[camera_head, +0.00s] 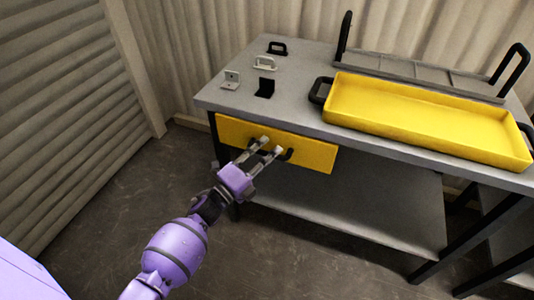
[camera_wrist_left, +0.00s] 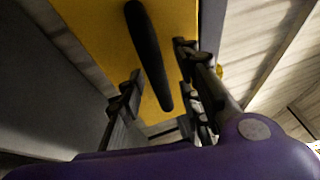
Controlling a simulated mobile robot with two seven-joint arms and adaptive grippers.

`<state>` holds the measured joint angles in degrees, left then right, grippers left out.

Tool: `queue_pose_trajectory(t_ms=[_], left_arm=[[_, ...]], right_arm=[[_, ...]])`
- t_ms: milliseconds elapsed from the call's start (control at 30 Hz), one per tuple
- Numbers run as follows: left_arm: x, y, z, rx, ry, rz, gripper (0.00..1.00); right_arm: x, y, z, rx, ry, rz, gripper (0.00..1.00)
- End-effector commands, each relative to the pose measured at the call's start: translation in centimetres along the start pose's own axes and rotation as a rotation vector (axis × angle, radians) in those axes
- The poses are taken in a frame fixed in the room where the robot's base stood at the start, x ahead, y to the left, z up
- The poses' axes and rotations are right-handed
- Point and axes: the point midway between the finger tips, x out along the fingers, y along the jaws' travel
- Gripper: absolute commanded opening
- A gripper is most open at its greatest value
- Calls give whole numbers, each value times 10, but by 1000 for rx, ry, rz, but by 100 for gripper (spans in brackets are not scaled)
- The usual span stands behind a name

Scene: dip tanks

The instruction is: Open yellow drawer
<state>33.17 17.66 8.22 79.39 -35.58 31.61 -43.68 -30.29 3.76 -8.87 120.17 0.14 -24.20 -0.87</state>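The yellow drawer (camera_head: 312,154) sits under the left part of the grey table top, its front seemingly flush with the frame. Its black bar handle (camera_head: 288,154) is partly hidden by my left gripper (camera_head: 271,146). In the left wrist view the handle (camera_wrist_left: 148,52) crosses in front of the yellow drawer front (camera_wrist_left: 95,28). My left gripper's two fingers are apart, one on each side of the handle. A gap shows between the handle and each finger; I see no firm contact. My right gripper is not in view.
On the table (camera_head: 222,97) stand a yellow tray (camera_head: 420,112) with black handles, a grey rack (camera_head: 420,72) with tall black handles, and several small brackets (camera_head: 265,63). A lower shelf (camera_head: 350,205) lies beneath. The floor (camera_head: 110,185) in front is clear.

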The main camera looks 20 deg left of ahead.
Motion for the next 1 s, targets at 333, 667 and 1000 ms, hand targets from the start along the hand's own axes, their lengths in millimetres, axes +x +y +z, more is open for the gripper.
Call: queue_pose_trajectory(t_ms=[333, 667, 1000], left_arm=[[0, 0, 0, 0, -1, 0, 0], [-2, 0, 0, 1, -1, 1, 0], [-39, -8, -14, 1, -3, 5, 0]], right_arm=[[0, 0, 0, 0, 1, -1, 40], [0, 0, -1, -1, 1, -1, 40], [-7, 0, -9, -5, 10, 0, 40]])
